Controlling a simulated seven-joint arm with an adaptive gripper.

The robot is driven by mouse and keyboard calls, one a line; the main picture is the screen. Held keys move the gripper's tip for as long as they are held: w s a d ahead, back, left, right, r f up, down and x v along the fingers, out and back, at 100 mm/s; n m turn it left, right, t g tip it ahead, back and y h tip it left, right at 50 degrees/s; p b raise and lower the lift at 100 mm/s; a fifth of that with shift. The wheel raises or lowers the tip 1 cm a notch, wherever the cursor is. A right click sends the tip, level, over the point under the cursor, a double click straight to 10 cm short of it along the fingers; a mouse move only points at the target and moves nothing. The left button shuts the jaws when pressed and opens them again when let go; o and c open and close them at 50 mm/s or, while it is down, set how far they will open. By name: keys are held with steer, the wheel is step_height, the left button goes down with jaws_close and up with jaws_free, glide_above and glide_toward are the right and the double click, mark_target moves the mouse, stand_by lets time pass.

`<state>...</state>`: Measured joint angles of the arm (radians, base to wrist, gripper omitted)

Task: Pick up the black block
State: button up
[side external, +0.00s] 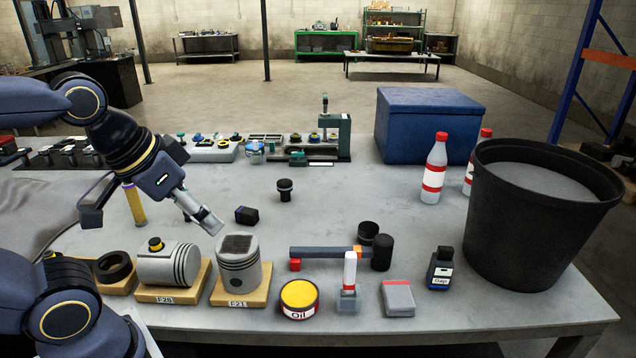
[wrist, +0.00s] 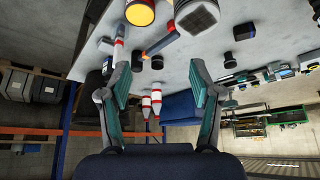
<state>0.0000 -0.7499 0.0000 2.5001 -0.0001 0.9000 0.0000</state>
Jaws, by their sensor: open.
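The black block (side external: 246,215) is a small dark box lying on the grey table, behind the upright piston, in the side external view. It appears near the upper right in the wrist view (wrist: 245,32), outside the span of the fingers. My gripper (side external: 150,218) is wide open and empty, above the table to the left of the block. One finger is nearer the block, but apart from it. In the wrist view my gripper (wrist: 160,85) shows both fingers spread with nothing held between them.
The upright piston (side external: 240,268) on a wooden stand is in front of the block. A black stemmed part (side external: 284,190) stands behind and right of it. A yellow cylinder (side external: 134,205) appears between my fingers. A grey-blue bar (side external: 320,252) lies to the right. Table around the block is clear.

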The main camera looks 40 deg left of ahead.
steer(key=o, duration=0.5)
steer(key=w+a+r+t, duration=0.2)
steer(key=w+r, duration=0.3)
steer(key=w, duration=0.3)
steer(key=n+g+y, duration=0.2)
steer(key=n+g, duration=0.2)
steer(key=n, duration=0.1)
glide_above(246, 210)
steer(key=s, duration=0.2)
steer(key=f, duration=2.4)
steer(key=shift+s+d+f, duration=0.15)
steer(key=shift+d+f, duration=0.1)
steer(key=shift+d, duration=0.15)
steer(key=shift+t, duration=0.3)
steer(key=shift+x, duration=3.15)
